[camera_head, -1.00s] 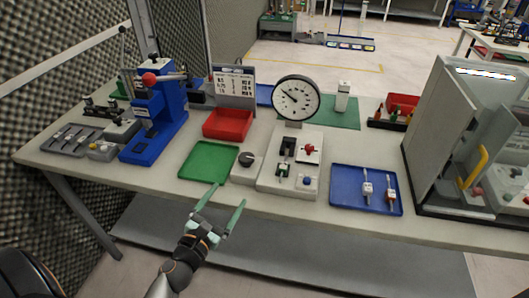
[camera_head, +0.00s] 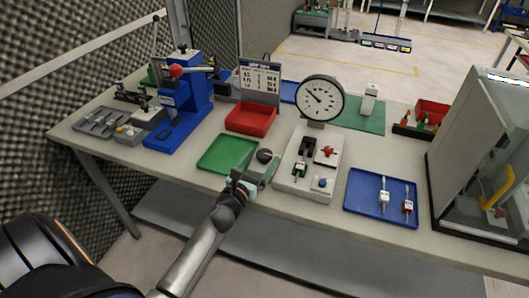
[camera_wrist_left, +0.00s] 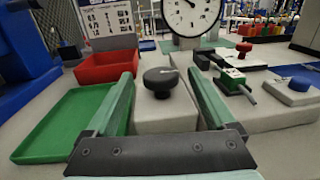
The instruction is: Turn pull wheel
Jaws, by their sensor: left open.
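The pull wheel appears to be the round black knob (camera_head: 264,155) on a small grey box at the table's front edge. In the left wrist view the knob (camera_wrist_left: 161,85) stands upright on its grey box (camera_wrist_left: 165,118), with a pale mark on top. My left gripper (camera_head: 258,176) is at the table's front edge, close in front of the box. In the left wrist view its green fingers are spread, one on each side of the knob's line, with nothing held between them. I cannot tell whether they touch the box. My right gripper is not in view.
A green tray (camera_head: 212,166) lies left of the box, with a red bin (camera_head: 265,118) behind. Right is a grey panel (camera_head: 285,180) with switches and a round gauge (camera_head: 320,98). A blue tray (camera_head: 368,207) lies farther right, a blue press (camera_head: 178,125) far left.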

